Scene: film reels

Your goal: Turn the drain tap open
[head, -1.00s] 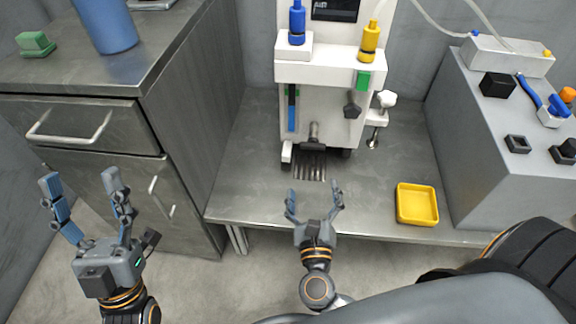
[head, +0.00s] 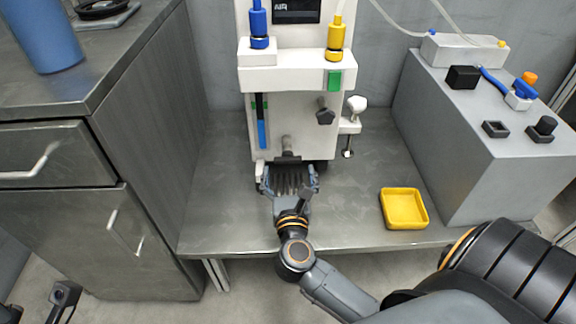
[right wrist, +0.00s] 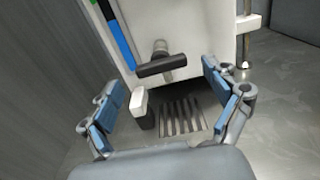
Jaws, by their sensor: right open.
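The drain tap (head: 288,157) is a dark T-shaped handle on a short metal spout, low on the front of the white machine (head: 285,125). Its bar lies crosswise in the right wrist view (right wrist: 161,65). My right gripper (head: 289,178) is open and empty just in front of the tap, its fingers spread to either side. In the right wrist view the tap stands beyond and between the fingertips (right wrist: 165,90), apart from them. My left gripper (head: 38,303) is open, only partly in view at the bottom left corner, far from the tap.
A slotted dark drain grate (right wrist: 182,116) lies below the tap, with a white block-like foot (right wrist: 139,106) beside it. A yellow tray (head: 404,209) sits right on the metal bench. A grey control box (head: 480,130) stands farther right, a steel cabinet (head: 140,130) left.

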